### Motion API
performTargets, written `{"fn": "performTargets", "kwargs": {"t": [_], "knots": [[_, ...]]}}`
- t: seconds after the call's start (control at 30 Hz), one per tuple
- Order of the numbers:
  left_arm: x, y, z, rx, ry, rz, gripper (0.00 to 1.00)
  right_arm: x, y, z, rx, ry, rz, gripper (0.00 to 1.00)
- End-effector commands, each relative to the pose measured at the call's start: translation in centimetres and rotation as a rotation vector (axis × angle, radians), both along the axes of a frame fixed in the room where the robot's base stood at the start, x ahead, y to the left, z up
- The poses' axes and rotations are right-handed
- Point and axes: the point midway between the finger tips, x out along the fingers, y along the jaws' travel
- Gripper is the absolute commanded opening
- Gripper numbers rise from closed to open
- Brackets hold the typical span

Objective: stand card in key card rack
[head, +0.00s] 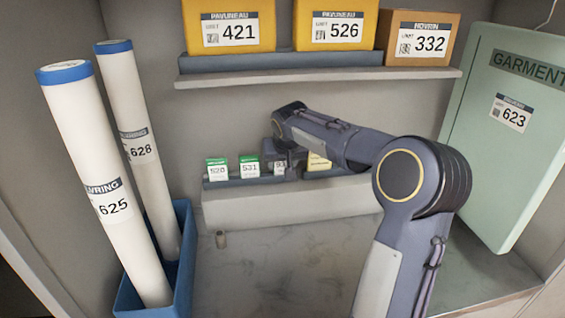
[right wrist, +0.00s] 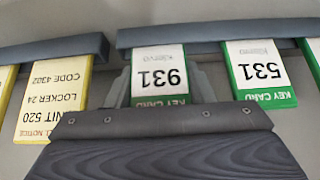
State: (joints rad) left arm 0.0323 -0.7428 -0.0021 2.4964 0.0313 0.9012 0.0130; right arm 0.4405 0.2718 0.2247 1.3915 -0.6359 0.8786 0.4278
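The key card rack (head: 222,183) is a grey-blue tray on a low ledge at the back. White cards with green bands stand in it: one at the left (head: 217,169), card 531 (head: 249,168) and card 931 (head: 281,167). My right gripper (head: 280,155) is over card 931 and partly hides it. In the right wrist view, upside down, card 931 (right wrist: 160,75) meets the rack rim (right wrist: 210,50), level with card 531 (right wrist: 262,72). Grey finger parts show at both sides of card 931; I cannot tell whether they press on it. My left gripper is not in view.
A second rack (head: 340,172) with yellow notice cards (right wrist: 55,95) is just right of the key card rack. A shelf (head: 320,76) with boxes hangs above. Tall tubes (head: 100,190) in a blue bin (head: 183,270) stand left. A green garment box (head: 500,130) leans right.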

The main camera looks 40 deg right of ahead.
Motion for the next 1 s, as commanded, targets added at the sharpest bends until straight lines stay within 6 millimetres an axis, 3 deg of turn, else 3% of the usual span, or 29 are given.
{"fn": "performTargets", "kwargs": {"t": [0.03,0.17,0.53,1.0], "knots": [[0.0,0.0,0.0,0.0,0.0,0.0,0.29,0.0,0.0,0.0,0.0,0.0,0.0,0.54],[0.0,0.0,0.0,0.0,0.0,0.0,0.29,0.0,0.0,0.0,0.0,0.0,0.0,0.7],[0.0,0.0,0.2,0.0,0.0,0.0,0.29,-0.2,0.1,0.6,0.0,-0.001,0.0,0.7],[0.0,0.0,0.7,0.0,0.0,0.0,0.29,-4.5,2.5,8.2,-0.001,-0.003,0.001,0.7]]}}
